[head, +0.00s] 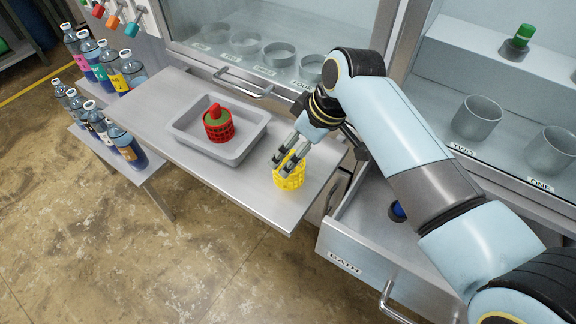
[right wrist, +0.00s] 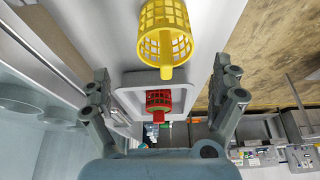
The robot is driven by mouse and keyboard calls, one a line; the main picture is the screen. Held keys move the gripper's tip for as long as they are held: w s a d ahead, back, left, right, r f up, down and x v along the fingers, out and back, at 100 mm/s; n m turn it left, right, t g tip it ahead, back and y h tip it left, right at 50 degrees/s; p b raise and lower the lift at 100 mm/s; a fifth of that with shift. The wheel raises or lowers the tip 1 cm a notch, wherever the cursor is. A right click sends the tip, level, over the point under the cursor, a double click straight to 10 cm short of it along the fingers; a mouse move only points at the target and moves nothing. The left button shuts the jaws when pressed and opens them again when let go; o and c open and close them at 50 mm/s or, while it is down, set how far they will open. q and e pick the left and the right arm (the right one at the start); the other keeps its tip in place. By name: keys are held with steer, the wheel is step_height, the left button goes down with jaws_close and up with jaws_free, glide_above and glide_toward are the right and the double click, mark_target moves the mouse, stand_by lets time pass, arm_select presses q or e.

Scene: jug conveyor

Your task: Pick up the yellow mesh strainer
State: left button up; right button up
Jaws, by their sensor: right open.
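The yellow mesh strainer (head: 290,174) stands on the bare right part of the metal table, near its edge. In the right wrist view the yellow strainer (right wrist: 164,32) shows at the top, beyond the fingertips and between their lines. My right gripper (head: 291,156) is just above and beside the strainer in the head view, fingers pointing down at it. In the right wrist view the right gripper (right wrist: 160,82) has its two fingers wide apart with nothing between them. I cannot tell whether a finger touches the strainer. My left gripper is not in view.
A grey tray (head: 178,130) on the table (head: 160,92) holds a red mesh strainer (head: 218,128) with a green and red item in it. Bottles stand at the left. An open drawer (head: 350,235) marked BATH lies right of the table. Glass-fronted cabinets stand behind.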

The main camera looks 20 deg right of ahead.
steer(key=x, duration=0.4)
steer(key=shift+s+a, duration=0.15)
steer(key=shift+s, duration=0.2)
steer(key=shift+w+a+f, duration=0.1)
steer(key=shift+w+f, duration=0.1)
steer(key=shift+f, duration=0.2)
steer(key=shift+s, duration=0.1)
steer(key=c, duration=0.5)
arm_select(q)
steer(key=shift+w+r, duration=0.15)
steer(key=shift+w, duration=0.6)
arm_select(e)
steer(key=c, duration=0.8)
steer(key=shift+r, duration=0.15)
steer(key=shift+c, duration=0.2)
